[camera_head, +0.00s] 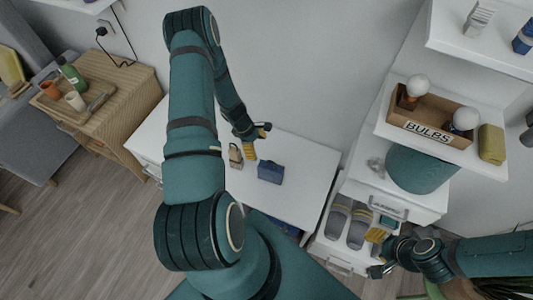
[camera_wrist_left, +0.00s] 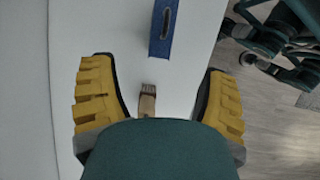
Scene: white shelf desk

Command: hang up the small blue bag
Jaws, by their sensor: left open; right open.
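The small blue bag (camera_head: 270,173) stands on the white desk (camera_head: 310,165). In the left wrist view the blue bag (camera_wrist_left: 160,48) is at the top, with a dark slot in it. A beige bag (camera_head: 235,156) stands just left of it; in the left wrist view the beige bag (camera_wrist_left: 147,103) shows between the fingers, partly hidden by the gripper body. My left gripper (camera_head: 257,140) is open, near the beige bag and apart from the blue bag. My right gripper (camera_head: 378,254) is open, off to the right by the low shelf with slippers.
A shelf on the right holds a wooden bulb box (camera_head: 432,120) and a yellow item (camera_head: 491,143). Below are a teal basket (camera_head: 420,168) and grey slippers (camera_head: 349,222). A wooden cabinet (camera_head: 125,85) with a tray stands left. The desk right of the blue bag is clear.

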